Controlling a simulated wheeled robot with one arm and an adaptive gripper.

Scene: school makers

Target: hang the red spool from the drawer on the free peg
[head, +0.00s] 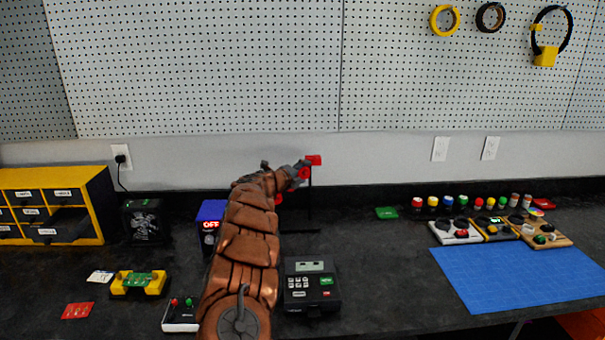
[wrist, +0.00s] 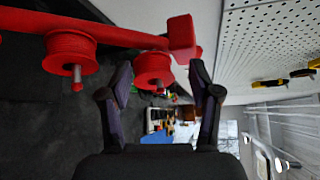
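In the wrist view a red rack bar (wrist: 110,28) with a block at its end crosses the upper left. A red spool (wrist: 152,66) is by the bar near that block, with a peg tip showing below it. Another red spool (wrist: 70,50) is on a peg farther left. My gripper (wrist: 160,70) is open, its fingers on either side of the nearer spool with gaps visible. In the head view my gripper (head: 303,170) is at the top of the rack stand (head: 309,205). The yellow cabinet (head: 97,190) has a drawer (head: 58,228) pulled out; its inside is dark.
A keypad device (head: 311,285) stands right of my arm and a red-and-blue box (head: 210,215) left of it. A blue mat (head: 520,277) and button boxes (head: 495,230) are at the right. The counter between the keypad and mat is mostly clear.

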